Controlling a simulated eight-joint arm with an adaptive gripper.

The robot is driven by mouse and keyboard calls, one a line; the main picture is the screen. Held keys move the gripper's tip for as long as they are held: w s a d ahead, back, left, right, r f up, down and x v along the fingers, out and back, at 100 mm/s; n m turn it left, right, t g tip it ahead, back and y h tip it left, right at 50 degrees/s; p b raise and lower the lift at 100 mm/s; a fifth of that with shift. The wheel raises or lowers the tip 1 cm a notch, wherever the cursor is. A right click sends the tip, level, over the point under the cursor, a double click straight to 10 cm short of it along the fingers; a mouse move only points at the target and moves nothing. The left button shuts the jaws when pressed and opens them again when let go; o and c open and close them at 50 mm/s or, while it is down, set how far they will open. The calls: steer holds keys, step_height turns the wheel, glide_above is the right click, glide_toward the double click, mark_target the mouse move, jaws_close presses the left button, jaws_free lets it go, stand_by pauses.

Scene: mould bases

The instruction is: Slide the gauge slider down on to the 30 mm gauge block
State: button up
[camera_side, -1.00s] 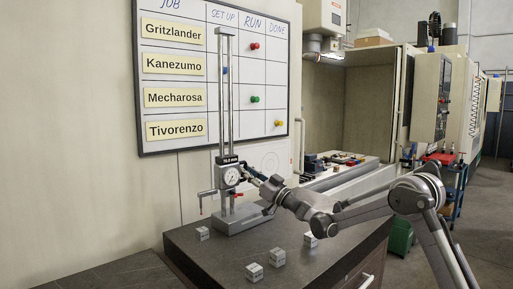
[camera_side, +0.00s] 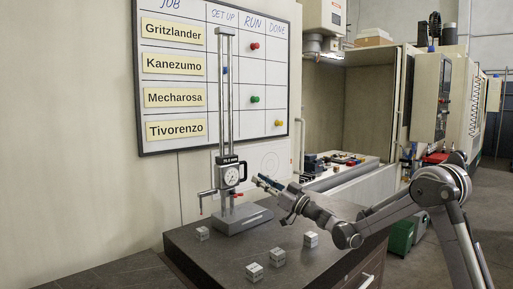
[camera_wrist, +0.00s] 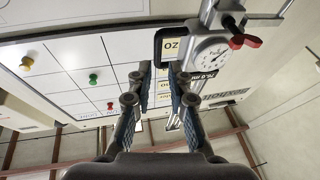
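The gauge slider (camera_side: 231,175), with a round dial and a dark display, sits low on the twin columns of a height gauge. It also shows in the wrist view (camera_wrist: 210,54). Its scriber arm points left, high above a small gauge block (camera_side: 202,233) beside the gauge base (camera_side: 242,219). Markings on the blocks are too small to read, so I cannot tell which is 30 mm. My gripper (camera_side: 259,181) is right of the slider, apart from it. In the wrist view its blue-padded fingers (camera_wrist: 161,72) stand apart with nothing between them.
Several more blocks lie on the dark plate: two at the front (camera_side: 254,271), (camera_side: 277,256) and one at right (camera_side: 311,239). A whiteboard (camera_side: 272,65) is behind the gauge. The plate's centre, right of the base, is clear.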

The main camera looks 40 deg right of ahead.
mark_target(245, 175)
steer(key=s+r+g+h, duration=0.1)
steer(key=s+r+g, duration=0.1)
steer(key=s+g, duration=0.2)
steer(key=x, duration=0.7)
steer(key=d+x, duration=0.1)
steer(key=x, duration=0.3)
steer(key=shift+w+r, duration=0.1)
steer(key=shift+r, duration=0.15)
steer(key=shift+c, duration=0.3)
jaws_close()
